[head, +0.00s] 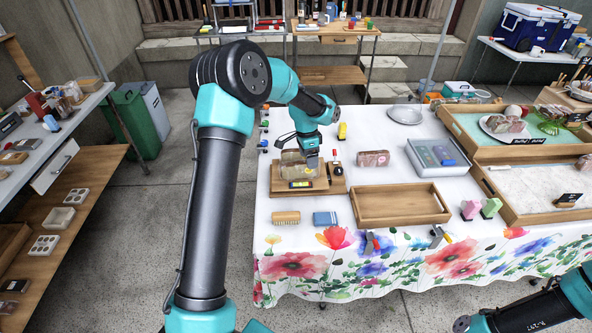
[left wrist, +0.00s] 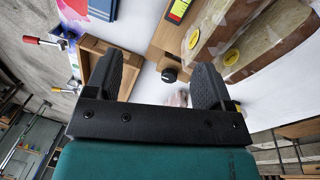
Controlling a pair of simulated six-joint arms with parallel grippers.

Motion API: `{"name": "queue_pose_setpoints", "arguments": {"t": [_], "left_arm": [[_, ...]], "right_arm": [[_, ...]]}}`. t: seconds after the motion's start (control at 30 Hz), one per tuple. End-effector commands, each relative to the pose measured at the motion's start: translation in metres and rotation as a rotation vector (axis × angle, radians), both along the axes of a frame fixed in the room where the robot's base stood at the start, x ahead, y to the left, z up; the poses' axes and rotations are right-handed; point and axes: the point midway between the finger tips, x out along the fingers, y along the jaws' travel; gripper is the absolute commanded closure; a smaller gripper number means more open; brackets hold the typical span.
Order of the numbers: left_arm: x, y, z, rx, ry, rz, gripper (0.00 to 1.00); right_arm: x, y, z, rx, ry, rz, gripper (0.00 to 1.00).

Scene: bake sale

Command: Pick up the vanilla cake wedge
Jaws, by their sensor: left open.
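My left gripper (head: 312,158) hangs over the wooden board at the left of the table, and its fingers are apart and empty in the left wrist view (left wrist: 165,72). Pale tan cake in clear wrap (head: 293,165) lies on that board, beside and partly behind the gripper. In the left wrist view two wrapped tan cake pieces with yellow round stickers show: one at the right (left wrist: 285,45), one at the top (left wrist: 210,18). They lie beyond the right finger, not between the fingers. I cannot tell which is the vanilla wedge. The right gripper is out of view.
The board (head: 325,188) also holds a yellow-and-black item (head: 300,184). An empty wooden tray (head: 400,219), a brush (head: 286,218) and a blue item (head: 325,218) lie in front. A reddish wrapped cake (head: 373,158) sits to the right, with clear cloth around it.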

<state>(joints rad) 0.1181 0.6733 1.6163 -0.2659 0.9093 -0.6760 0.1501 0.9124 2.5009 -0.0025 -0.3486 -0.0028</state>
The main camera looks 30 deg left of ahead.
Motion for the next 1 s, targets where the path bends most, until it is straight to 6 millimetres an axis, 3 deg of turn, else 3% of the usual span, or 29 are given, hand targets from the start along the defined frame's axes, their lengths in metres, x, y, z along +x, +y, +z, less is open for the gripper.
{"name": "queue_pose_setpoints", "arguments": {"t": [0.03,0.1,0.2,0.3,0.67,1.0], "left_arm": [[0.014,0.016,0.021,0.036,-0.031,-0.047,0.25],[0.027,0.033,0.045,0.083,-0.055,-0.110,0.25],[0.037,0.049,0.067,0.126,-0.072,-0.161,0.25],[0.040,0.055,0.075,0.143,-0.077,-0.182,0.25],[0.040,0.055,0.070,0.142,-0.075,-0.181,0.25],[0.039,0.054,0.022,0.140,-0.073,-0.181,0.25]], "right_arm": [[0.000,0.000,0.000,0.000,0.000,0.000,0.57],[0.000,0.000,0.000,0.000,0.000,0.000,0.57],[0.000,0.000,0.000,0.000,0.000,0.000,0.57],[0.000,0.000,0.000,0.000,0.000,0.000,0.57],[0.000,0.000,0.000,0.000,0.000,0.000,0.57],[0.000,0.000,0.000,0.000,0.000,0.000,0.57]]}}
